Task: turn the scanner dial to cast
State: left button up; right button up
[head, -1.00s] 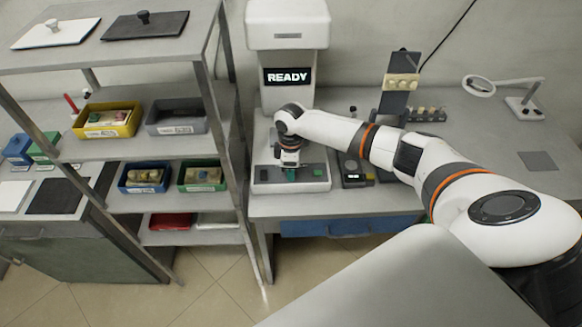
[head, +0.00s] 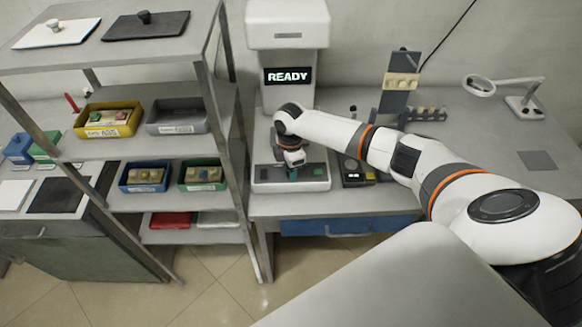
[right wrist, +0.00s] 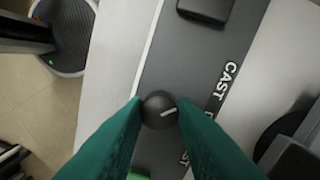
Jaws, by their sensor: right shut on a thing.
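The scanner (head: 290,37) stands on the bench with a screen (head: 289,76) reading READY. My right gripper (head: 292,174) is down at the scanner's base (head: 318,184). In the right wrist view its teal fingers (right wrist: 159,104) are shut on the round dark dial (right wrist: 159,111), one on each side. The dial's white line points right and slightly up, roughly toward the CAST label (right wrist: 228,82). A middle label is mostly hidden by the right finger, and a lower label is partly hidden. My left gripper is not in view.
A small dark box (head: 355,172) sits right of the scanner base. A shelf rack (head: 215,100) with colored bins stands close on the left. A peg rack (head: 393,104) and a ring lamp (head: 479,86) stand farther right. The bench's right part is mostly clear.

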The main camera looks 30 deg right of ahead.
jog(key=o, duration=1)
jog(key=shift+r, duration=0.1)
notch_tip(320, 180, up, 12)
jog(key=b, duration=0.2)
jog(key=shift+w+b, duration=0.25)
jog(key=shift+b, duration=0.05)
